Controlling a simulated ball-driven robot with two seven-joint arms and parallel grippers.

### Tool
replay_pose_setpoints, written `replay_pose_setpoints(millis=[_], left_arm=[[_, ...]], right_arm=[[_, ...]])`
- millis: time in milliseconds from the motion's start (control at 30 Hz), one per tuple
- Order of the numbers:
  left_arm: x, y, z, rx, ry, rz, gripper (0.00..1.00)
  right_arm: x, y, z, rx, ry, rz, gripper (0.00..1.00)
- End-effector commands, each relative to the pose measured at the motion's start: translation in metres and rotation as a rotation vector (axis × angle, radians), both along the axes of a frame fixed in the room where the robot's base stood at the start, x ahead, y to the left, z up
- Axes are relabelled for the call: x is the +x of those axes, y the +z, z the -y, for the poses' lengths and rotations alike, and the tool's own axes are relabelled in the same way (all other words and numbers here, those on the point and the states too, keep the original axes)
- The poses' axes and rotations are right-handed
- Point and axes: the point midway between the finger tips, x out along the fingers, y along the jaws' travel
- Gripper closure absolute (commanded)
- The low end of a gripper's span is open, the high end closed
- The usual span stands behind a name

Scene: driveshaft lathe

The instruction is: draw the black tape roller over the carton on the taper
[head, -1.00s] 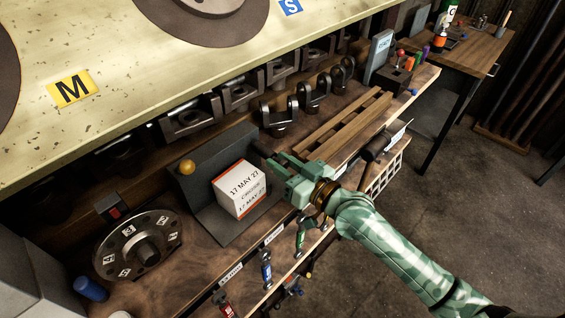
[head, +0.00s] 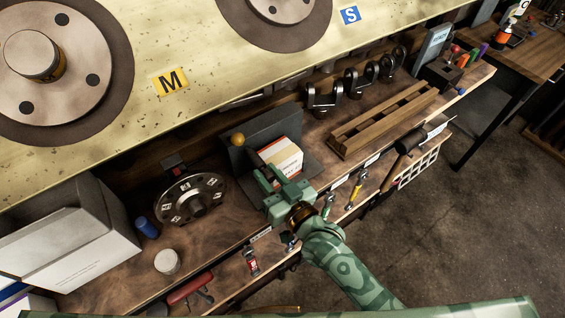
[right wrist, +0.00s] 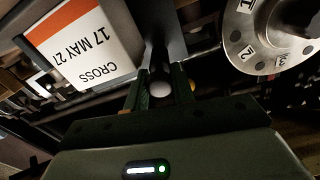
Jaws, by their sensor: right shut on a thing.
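The carton (head: 284,154), white with an orange stripe, sits on the dark angled taper (head: 279,126). In the right wrist view the carton (right wrist: 84,42) shows large at the upper left, with date print. A yellow ball knob (head: 237,139) stands at the taper's left end. My right gripper (head: 268,179) is at the carton's near left side, covering its lower part. In the right wrist view its fingers (right wrist: 160,88) are shut on a pale rounded end, with a dark bar beyond; this appears to be the black tape roller, mostly hidden. My left gripper is not in view.
A dark numbered disc (head: 190,198) stands left of the taper. A blue cylinder (head: 147,228) and a white jar (head: 167,262) are farther left. A wooden slatted rack (head: 385,118) lies to the right. Tools hang along the front edge.

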Motion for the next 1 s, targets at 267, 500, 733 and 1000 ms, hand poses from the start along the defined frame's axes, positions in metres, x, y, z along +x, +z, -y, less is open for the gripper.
replay_pose_setpoints(millis=[267, 500, 733, 1000], left_arm=[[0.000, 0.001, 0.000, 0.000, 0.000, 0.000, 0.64], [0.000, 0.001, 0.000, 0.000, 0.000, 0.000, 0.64], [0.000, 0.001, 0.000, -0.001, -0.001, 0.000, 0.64], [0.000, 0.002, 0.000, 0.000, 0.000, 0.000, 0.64]], right_arm=[[-0.002, -0.001, -0.003, 0.000, 0.000, 0.000, 1.00], [-0.001, -0.001, -0.002, 0.000, 0.000, 0.000, 0.53], [-0.001, 0.000, -0.002, 0.000, 0.000, 0.000, 0.53], [-0.013, -0.001, 0.006, -0.001, -0.001, -0.002, 0.53]])
